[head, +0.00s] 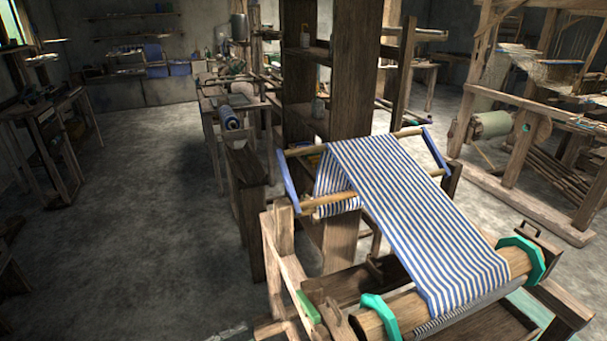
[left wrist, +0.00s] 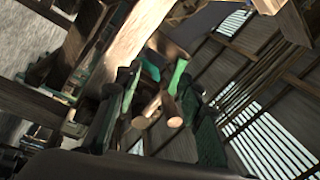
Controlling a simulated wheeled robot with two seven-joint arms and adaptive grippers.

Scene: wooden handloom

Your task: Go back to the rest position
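The wooden handloom (head: 340,235) stands at the lower right of the head view. Blue-and-white striped cloth (head: 405,200) runs from its upper bars down to a wooden roller (head: 400,310) with green end pieces. Neither of my grippers shows in the head view. In the left wrist view, my left gripper (left wrist: 158,130) has its two dark fingers apart. Wooden rods with green parts (left wrist: 165,108) show in the gap, seemingly beyond the fingers. I see no clear hold on anything. My right gripper is in neither view.
Another wooden loom frame (head: 535,110) stands at the right. A dark side table (head: 50,130) stands at the left, and a long bench (head: 225,100) lies behind the handloom. The grey floor (head: 150,190) at left centre is clear. Shelves line the back wall.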

